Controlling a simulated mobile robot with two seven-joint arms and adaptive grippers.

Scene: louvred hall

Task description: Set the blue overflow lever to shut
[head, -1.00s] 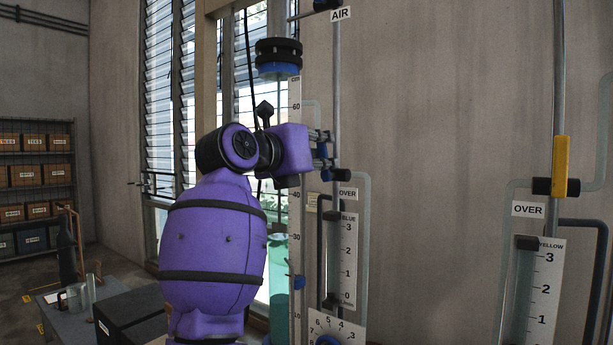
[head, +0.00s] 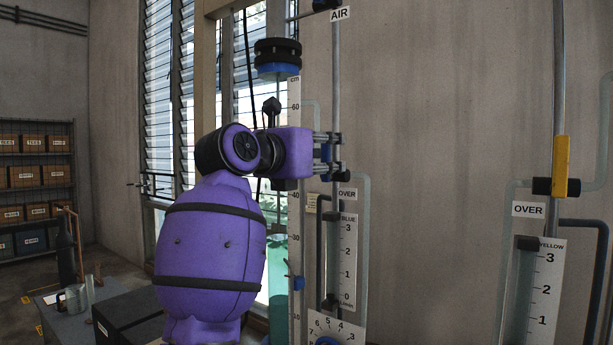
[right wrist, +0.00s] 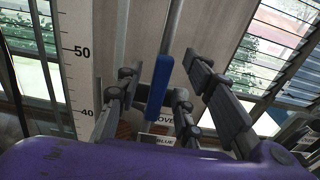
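The blue overflow lever (head: 325,153) shows in pieces behind my right gripper's fingers in the head view, on the upright pipe above the OVER label (head: 347,194). In the right wrist view the blue lever (right wrist: 158,88) stands nearly in line with its pipe. My right gripper (head: 332,152) reaches in from the left, its fingers at the lever. In the right wrist view the right gripper (right wrist: 168,95) is open, with the lever between the spread fingers and gaps visible on both sides. Contact cannot be made out. My left gripper is not in view.
A yellow lever (head: 560,166) stands upright on another pipe at the right. A white centimetre scale (head: 295,215) and the BLUE gauge (head: 348,260) are close by the gripper. A dial (head: 336,328) sits below. Louvred windows and crate shelves are at the left.

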